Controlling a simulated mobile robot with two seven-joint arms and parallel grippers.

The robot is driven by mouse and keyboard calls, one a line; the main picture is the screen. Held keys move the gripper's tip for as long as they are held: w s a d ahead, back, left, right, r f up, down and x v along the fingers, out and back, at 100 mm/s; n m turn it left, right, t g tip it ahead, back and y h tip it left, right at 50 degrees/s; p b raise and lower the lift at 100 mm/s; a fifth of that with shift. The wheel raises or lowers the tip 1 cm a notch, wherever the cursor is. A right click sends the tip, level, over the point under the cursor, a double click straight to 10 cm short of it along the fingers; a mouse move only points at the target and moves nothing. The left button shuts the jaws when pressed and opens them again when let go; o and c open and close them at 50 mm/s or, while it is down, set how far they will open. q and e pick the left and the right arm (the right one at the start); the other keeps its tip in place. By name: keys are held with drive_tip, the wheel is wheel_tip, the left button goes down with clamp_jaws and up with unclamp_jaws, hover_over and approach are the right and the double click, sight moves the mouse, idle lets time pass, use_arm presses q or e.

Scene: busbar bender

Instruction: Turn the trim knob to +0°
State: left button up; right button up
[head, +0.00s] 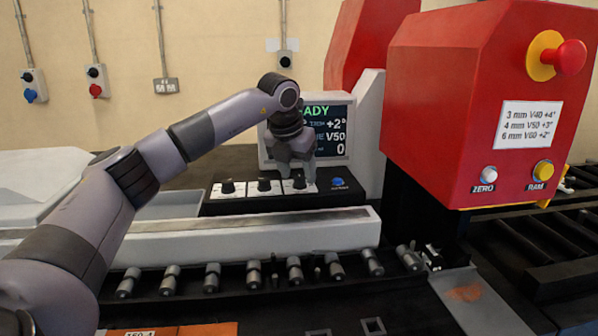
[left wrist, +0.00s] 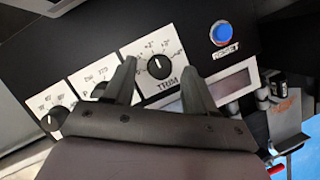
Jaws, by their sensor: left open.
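The trim knob (left wrist: 158,67) is a small black knob on a white dial plate marked TRIM, with degree marks around it. It also shows in the head view (head: 299,184), partly hidden by my gripper. The display screen (head: 328,130) reads TRIM +2°, with V50 and 0 below; part of it is hidden by my arm. My left gripper (head: 297,175) points down over the trim knob. In the left wrist view its open fingers (left wrist: 159,70) stand on either side of the knob, with visible gaps. My right gripper is not in view.
Two other knobs (head: 228,187) (head: 265,186) sit left of the trim knob on the black panel. A blue RESET button (left wrist: 221,33) is to its right. The red machine head (head: 455,110) with emergency stop (head: 569,56) stands right. A row of rollers (head: 213,274) lies in front.

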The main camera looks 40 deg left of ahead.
use_arm(q)
drive_tip(key=shift+w+f, duration=0.2)
drive_tip(key=shift+f, duration=0.3)
drive_tip(key=c, duration=1)
drive_tip(key=shift+n, duration=0.3)
drive_tip(key=n+y+p, duration=0.1)
drive_tip(key=n, duration=0.2)
drive_tip(key=shift+w+d+r+y, duration=0.1)
drive_tip(key=shift+y, duration=0.2)
drive_tip(key=n, duration=0.2)
drive_tip(key=n+g+p, duration=0.1)
drive_tip(key=n, duration=0.1)
drive_tip(key=shift+w+d+g+y, duration=0.1)
drive_tip(key=shift+g+y, duration=0.2)
drive_tip(key=shift+y, duration=0.1)
drive_tip(key=n+g, duration=0.1)
drive_tip(key=n, duration=0.2)
drive_tip(key=shift+w+n+y, duration=0.1)
drive_tip(key=shift+n+y, duration=0.2)
drive_tip(key=shift+y, duration=0.1)
drive_tip(key=n+g, duration=0.2)
drive_tip(key=n, duration=0.2)
drive_tip(key=shift+w+n, duration=0.1)
drive_tip(key=shift+n, duration=0.2)
